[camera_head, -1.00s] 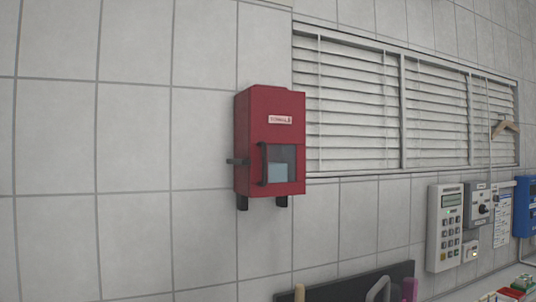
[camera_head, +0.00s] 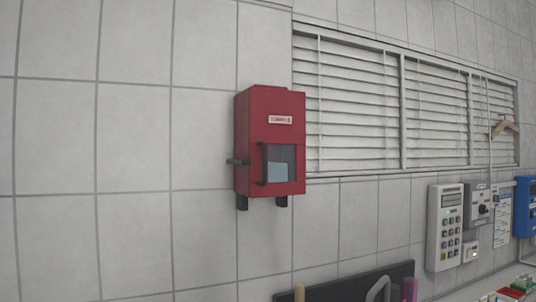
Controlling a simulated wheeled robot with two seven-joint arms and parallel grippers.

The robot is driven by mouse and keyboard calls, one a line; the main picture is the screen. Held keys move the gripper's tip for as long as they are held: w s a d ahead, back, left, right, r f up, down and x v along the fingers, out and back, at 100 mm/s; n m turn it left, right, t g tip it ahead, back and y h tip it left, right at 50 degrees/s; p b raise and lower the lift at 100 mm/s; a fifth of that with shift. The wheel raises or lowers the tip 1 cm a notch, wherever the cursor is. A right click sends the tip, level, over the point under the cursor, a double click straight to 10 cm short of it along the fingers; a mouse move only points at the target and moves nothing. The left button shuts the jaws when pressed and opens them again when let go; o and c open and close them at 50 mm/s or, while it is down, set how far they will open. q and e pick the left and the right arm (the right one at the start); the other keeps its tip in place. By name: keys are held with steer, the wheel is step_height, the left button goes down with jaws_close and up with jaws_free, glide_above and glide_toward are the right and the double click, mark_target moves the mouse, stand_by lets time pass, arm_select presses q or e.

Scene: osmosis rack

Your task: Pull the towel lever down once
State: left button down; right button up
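A red towel dispenser box (camera_head: 269,107) hangs on the tiled wall, left of the window blinds. A pale blue-white sheet (camera_head: 278,178) shows behind that window. Two dark stubs stick out below the box. Neither of my grippers shows in the head view.
A window with white blinds (camera_head: 353,105) fills the wall to the right. A keypad unit (camera_head: 446,227), a grey switch box (camera_head: 478,207) and a blue box (camera_head: 525,207) are mounted at the far right. A dark rack panel (camera_head: 345,287) with several rod ends stands at the bottom. The wall around the dispenser is clear.

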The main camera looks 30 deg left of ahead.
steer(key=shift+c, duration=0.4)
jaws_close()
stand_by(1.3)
